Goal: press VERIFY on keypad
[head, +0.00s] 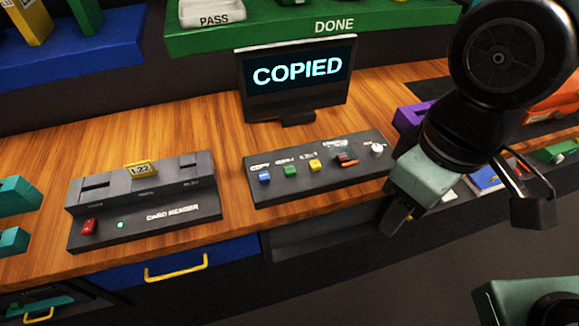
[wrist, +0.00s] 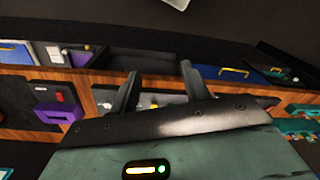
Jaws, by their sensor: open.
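The keypad (head: 320,185) is a dark panel on the wooden counter, below the monitor. It has a blue button (head: 264,178), a green button (head: 290,170), a yellow button (head: 315,165), a reddish switch (head: 347,160) and a white knob (head: 377,149). The small labels above them are too blurred to tell which is VERIFY. My gripper (head: 466,212) is open and empty, to the right of the keypad and apart from the buttons. In the wrist view, the fingers (wrist: 160,74) spread in front of the counter, and part of the keypad (wrist: 172,100) shows between and behind them.
The monitor (head: 297,82) reads COPIED. A card reader (head: 145,207) with a yellow 122 card (head: 141,169) and a lit green light stands at left. A green shelf (head: 270,33) marked DONE is behind. A blue drawer (head: 190,262) with a yellow handle is below.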

